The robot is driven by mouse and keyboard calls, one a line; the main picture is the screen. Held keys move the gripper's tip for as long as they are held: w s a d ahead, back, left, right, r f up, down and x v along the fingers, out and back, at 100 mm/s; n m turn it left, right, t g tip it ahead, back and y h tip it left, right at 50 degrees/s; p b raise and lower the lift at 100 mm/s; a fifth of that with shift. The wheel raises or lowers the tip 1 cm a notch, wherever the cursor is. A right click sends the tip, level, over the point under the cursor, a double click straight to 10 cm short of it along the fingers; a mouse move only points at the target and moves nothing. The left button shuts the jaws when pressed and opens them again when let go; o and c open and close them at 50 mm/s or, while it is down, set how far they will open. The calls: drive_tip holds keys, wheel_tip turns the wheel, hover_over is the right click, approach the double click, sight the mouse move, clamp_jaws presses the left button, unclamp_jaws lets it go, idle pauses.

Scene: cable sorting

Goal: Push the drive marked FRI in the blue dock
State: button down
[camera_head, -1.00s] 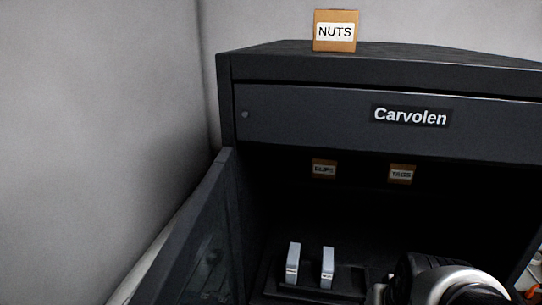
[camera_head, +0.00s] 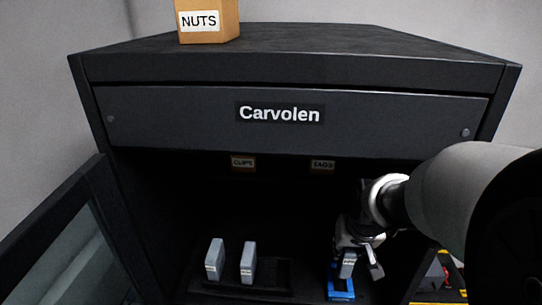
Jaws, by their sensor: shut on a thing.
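The blue dock (camera_head: 341,294) sits low in the dark cabinet, right of centre. My gripper (camera_head: 357,262) is over the dock, shut on a grey drive (camera_head: 347,265) with a pale label too small to read. The drive is upright or slightly tilted, with its lower end at the dock. I cannot tell how far it is in, or whether it touches the dock. Two more grey drives, a left one (camera_head: 214,259) and a right one (camera_head: 248,262), stand upright in a black rack (camera_head: 275,275) to the left. Their marks are not readable.
The Carvolen cabinet (camera_head: 180,115) has its glass door (camera_head: 65,245) open at the left. Boxes marked CLIPS (camera_head: 243,163) and TAGS (camera_head: 322,165) are at the back inside. A NUTS box (camera_head: 208,20) stands on top. Yellow-edged items (camera_head: 440,280) lie at the lower right.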

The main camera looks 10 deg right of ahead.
drive_tip(key=shift+w+d+f, duration=0.15)
drive_tip(key=shift+w+d, duration=0.15)
drive_tip(key=shift+d, duration=0.1)
drive_tip(key=shift+s+a+f+b, duration=0.1)
drive_tip(key=shift+a+f+b, duration=0.3)
drive_tip(key=shift+f+b, duration=0.4)
drive_tip(key=shift+d+f+b, duration=0.15)
drive_tip(key=shift+f+b, duration=0.6)
drive_tip(key=shift+f, duration=0.45)
drive_tip(key=shift+f+b, duration=1.5)
drive_tip(key=shift+b, duration=0.3)
idle(1.7)
idle(0.3)
drive_tip(key=c, duration=1.2)
unclamp_jaws()
drive_tip(key=shift+c, duration=0.2)
drive_tip(key=shift+o, duration=0.3)
